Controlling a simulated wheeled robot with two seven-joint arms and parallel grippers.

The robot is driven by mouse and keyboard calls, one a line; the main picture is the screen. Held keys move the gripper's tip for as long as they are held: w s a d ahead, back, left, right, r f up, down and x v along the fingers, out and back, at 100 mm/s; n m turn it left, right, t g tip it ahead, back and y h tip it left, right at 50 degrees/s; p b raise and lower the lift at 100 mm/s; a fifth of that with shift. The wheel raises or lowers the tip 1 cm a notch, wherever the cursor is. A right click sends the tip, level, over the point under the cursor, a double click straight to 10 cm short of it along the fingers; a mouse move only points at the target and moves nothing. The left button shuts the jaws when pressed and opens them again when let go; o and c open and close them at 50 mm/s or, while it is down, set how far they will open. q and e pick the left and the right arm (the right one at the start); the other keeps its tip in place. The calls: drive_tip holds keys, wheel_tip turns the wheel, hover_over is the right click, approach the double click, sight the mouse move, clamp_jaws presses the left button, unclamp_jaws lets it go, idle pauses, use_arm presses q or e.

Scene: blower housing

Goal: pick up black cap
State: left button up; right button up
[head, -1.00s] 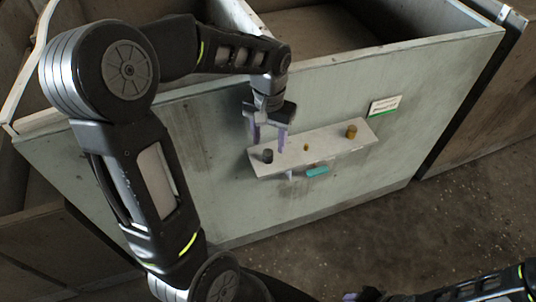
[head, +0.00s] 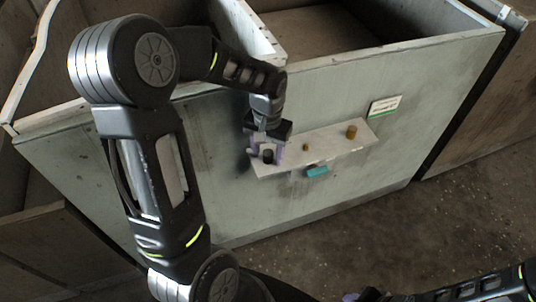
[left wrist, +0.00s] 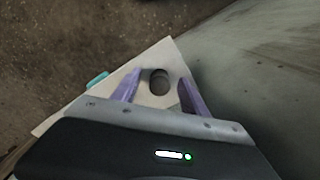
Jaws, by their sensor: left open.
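The black cap (head: 268,156) is a small dark cylinder standing upright near the left end of a pale shelf (head: 330,150) on the housing wall. My left gripper (head: 265,153) is over that end of the shelf, its purple fingers on either side of the cap. In the left wrist view the cap (left wrist: 159,81) shows between the two open fingers (left wrist: 160,92), with a gap on both sides. The fingers do not appear to touch it. Part of my right arm shows at the lower right of the head view; whether its jaws are open is unclear.
A small brass piece (head: 306,147) and a larger brass cylinder (head: 351,132) stand farther right on the shelf. A teal piece (head: 317,170) sits at the shelf's front edge. A white label with a green strip (head: 384,107) is on the wall (head: 430,110) behind.

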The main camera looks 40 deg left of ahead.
use_arm(q)
drive_tip(key=shift+c, duration=0.3)
clamp_jaws()
idle(0.6)
